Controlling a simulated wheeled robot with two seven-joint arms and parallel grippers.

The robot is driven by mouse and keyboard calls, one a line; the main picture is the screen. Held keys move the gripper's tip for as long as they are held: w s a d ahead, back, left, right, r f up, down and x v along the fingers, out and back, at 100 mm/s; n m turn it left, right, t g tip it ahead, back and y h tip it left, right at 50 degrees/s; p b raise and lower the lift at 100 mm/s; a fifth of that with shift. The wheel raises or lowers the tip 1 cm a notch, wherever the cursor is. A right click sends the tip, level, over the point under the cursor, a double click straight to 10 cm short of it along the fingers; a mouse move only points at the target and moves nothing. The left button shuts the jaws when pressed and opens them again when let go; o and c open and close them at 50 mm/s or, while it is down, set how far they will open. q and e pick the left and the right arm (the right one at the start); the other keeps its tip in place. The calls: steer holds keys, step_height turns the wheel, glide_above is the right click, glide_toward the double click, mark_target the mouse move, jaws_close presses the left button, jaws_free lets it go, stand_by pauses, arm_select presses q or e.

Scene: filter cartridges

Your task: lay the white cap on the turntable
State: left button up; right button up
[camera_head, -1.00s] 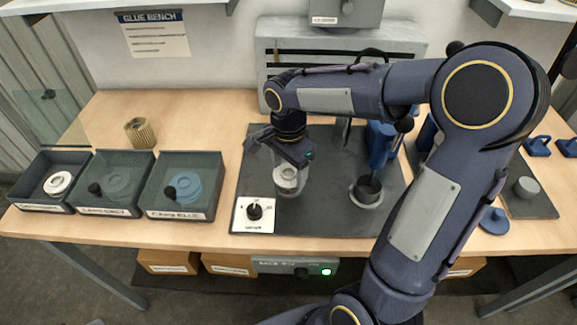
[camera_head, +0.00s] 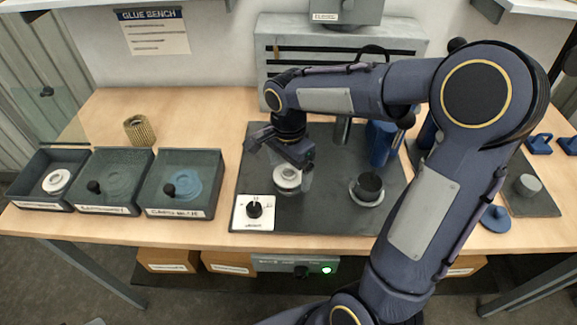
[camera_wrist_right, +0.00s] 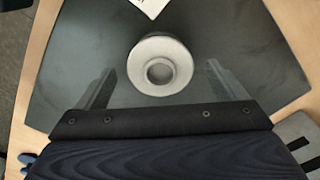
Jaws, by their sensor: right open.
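A white round cap (camera_head: 288,176) with a raised ring lies low over the dark mat, below my right gripper (camera_head: 291,162). In the right wrist view the cap (camera_wrist_right: 160,65) shows a grey centre and sits level between two spread fingers, with a gap on each side. My right gripper (camera_wrist_right: 160,72) is open and holds nothing. I cannot make out the turntable apart from the cap; if it is under the cap, it is hidden. Another white cap (camera_head: 57,182) lies in the left tray (camera_head: 43,207). My left gripper is out of view.
Two trays with clear lids and black knobs, the middle one (camera_head: 107,210) and the blue-cap one (camera_head: 180,213), stand at left. A dial panel (camera_head: 253,213) is in front of the cap. A dark cup (camera_head: 368,186) stands to its right. A ribbed brass cylinder (camera_head: 139,131) stands behind the trays.

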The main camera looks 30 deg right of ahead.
step_height(320, 180, up, 8)
steer(key=shift+f+p, duration=0.1)
steer(key=shift+p, duration=0.25)
arm_select(q)
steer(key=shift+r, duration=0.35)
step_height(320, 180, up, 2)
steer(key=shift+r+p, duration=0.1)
steer(key=shift+p, duration=1)
arm_select(e)
steer(key=s+a+n+t+y, duration=0.2)
steer(key=s+n, duration=0.4)
steer(key=s, duration=0.2)
steer(key=s+a+n+t+y, duration=0.1)
steer(key=s+a+n+t, duration=0.1)
steer(key=s+n, duration=0.5)
steer(key=shift+s+f+n+t+y, duration=0.2)
steer(key=shift+s+n+t+y, duration=0.15)
steer(key=shift+s+t, duration=0.55)
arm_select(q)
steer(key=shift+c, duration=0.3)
arm_select(e)
steer(key=shift+c, duration=0.3)
